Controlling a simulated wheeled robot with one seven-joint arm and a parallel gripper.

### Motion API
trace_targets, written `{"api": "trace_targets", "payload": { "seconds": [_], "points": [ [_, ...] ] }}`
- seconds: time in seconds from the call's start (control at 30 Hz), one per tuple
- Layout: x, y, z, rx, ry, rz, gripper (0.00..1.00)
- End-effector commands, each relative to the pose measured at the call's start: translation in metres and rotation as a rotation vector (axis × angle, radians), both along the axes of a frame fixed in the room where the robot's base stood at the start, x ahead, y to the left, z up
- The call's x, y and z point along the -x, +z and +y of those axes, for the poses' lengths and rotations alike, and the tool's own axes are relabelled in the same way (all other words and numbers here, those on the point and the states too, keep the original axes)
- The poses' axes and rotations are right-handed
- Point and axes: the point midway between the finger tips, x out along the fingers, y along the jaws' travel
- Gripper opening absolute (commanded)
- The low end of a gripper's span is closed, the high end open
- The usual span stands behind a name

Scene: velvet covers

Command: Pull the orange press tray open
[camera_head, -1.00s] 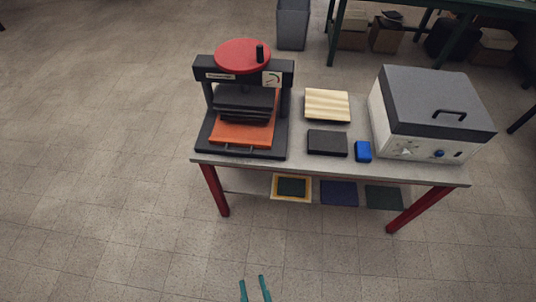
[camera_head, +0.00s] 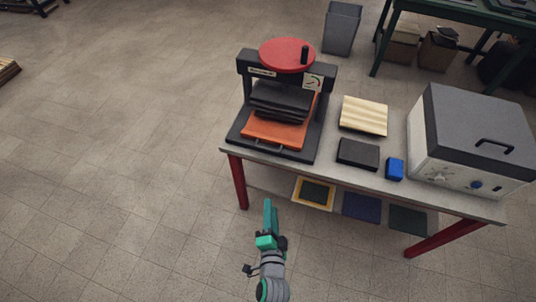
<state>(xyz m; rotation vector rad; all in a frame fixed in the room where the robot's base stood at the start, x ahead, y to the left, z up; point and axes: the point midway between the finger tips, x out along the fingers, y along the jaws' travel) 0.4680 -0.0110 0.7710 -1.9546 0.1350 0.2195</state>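The orange press tray (camera_head: 272,134) lies in a black press (camera_head: 244,80) with a red wheel (camera_head: 287,54) on top, at the left end of the table. A stack of dark plates (camera_head: 281,101) sits over its rear part. A small handle (camera_head: 262,148) shows at the tray's front edge. My gripper (camera_head: 270,212), with teal fingers, is in front of the table and apart from the tray. The fingers are seen edge-on and overlap, so I cannot tell whether they are apart.
The grey table (camera_head: 350,180) also holds a wooden slatted block (camera_head: 363,115), a black pad (camera_head: 358,154), a blue block (camera_head: 395,169) and a grey-lidded white box (camera_head: 440,172). A lower shelf holds framed and dark pieces (camera_head: 314,193). Floor (camera_head: 120,180) to the left is clear.

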Motion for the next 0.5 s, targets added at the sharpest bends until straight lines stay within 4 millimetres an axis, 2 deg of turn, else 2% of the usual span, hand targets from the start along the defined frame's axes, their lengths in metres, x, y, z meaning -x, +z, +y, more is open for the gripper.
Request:
{"api": "trace_targets", "payload": {
  "seconds": [0.03,0.2,0.33,0.5],
  "points": [
    [-0.023,0.003,-0.001,-0.071,-0.007,-0.011,0.3],
    [-0.078,0.011,-0.001,-0.289,-0.018,-0.017,0.3],
    [-0.105,0.017,-0.001,-0.398,-0.018,-0.018,0.3],
    [-0.121,0.021,-0.001,-0.457,-0.018,-0.016,0.3]
  ]
}}
